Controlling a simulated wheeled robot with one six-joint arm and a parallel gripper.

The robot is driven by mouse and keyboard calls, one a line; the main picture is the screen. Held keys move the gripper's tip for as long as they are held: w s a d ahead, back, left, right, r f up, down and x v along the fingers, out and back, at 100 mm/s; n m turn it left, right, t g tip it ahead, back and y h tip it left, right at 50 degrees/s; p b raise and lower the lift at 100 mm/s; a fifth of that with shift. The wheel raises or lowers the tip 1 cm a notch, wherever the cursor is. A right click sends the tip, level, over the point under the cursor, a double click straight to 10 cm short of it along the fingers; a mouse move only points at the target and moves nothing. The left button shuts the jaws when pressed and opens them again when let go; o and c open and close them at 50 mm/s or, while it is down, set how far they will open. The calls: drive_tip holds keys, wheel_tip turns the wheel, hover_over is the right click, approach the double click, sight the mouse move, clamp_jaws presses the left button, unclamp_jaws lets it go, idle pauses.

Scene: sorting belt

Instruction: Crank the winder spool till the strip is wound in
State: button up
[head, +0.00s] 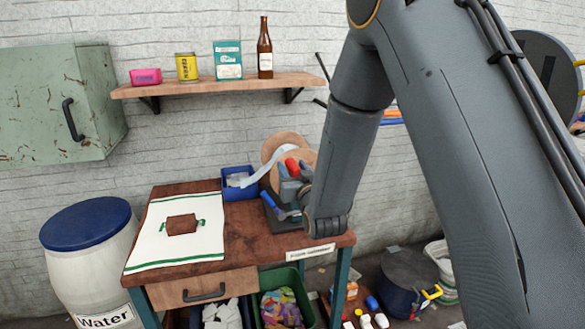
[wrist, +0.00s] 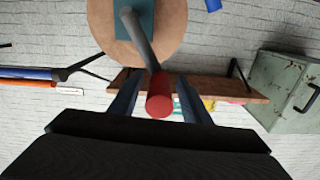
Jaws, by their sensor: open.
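The winder spool (head: 272,146) has round wooden discs and stands at the back right of the workbench; one disc (wrist: 105,30) fills the top of the wrist view. Its crank has a grey arm (wrist: 138,38) and a red handle (wrist: 159,98), also visible in the head view (head: 292,167). A pale strip (head: 264,167) runs from the spool down to a blue bin (head: 241,188). My gripper (wrist: 158,88) is open, with one finger on each side of the red handle and gaps visible. My arm hides part of the winder in the head view.
A white cloth (head: 150,245) with a brown block (head: 182,224) lies on the workbench (head: 245,240). Above is a wooden shelf (head: 200,88) with a bottle (head: 265,50) and boxes. A green cabinet (head: 60,105) hangs at left. Bins stand below the bench.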

clamp_jaws()
